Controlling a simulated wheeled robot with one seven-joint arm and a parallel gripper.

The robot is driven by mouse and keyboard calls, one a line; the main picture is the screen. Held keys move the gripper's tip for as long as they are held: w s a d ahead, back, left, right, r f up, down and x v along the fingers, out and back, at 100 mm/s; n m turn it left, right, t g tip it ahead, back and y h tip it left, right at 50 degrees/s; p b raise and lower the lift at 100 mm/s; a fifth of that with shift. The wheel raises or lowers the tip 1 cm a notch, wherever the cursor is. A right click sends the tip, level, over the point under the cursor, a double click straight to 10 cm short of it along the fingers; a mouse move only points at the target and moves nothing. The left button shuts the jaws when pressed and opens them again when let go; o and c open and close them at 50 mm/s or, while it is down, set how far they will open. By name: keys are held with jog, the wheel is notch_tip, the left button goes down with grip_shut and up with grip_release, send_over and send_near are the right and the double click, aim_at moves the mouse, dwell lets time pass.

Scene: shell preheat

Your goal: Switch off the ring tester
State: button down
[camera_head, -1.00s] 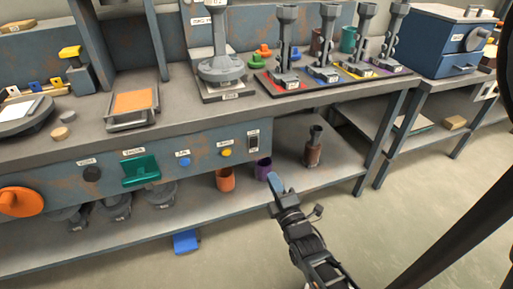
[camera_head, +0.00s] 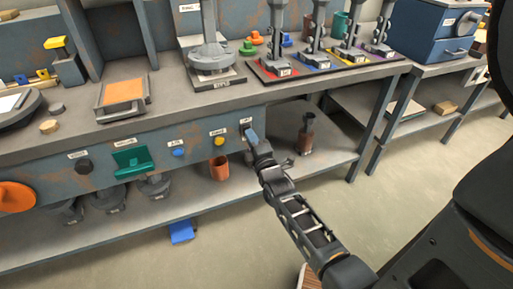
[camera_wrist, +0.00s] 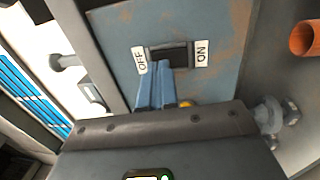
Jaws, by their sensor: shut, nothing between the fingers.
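The ring tester's likely switch shows in the wrist view as a dark rocker (camera_wrist: 172,54) in a blue-grey panel, with an OFF label (camera_wrist: 140,60) on its left and an ON label (camera_wrist: 201,54) on its right. My gripper (camera_wrist: 157,72) is shut and empty, its blue fingertips just below the rocker's left part, beside the OFF label. I cannot tell whether they touch the switch. In the head view my gripper (camera_head: 251,134) covers most of the switch at the panel's right end. A grey ring-based stand (camera_head: 211,55) stands on the bench above.
Left along the panel are a yellow button (camera_head: 219,141), a blue button (camera_head: 178,152), a green lever (camera_head: 131,160) and a dark knob (camera_head: 83,167). An orange cup (camera_head: 218,169) stands on the lower shelf. Several grey stands are on the bench at right.

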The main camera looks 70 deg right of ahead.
jog(key=shift+w+d, duration=0.35)
jog(key=shift+d, duration=0.05)
jog(key=shift+w+d+r, duration=0.15)
dwell(0.4)
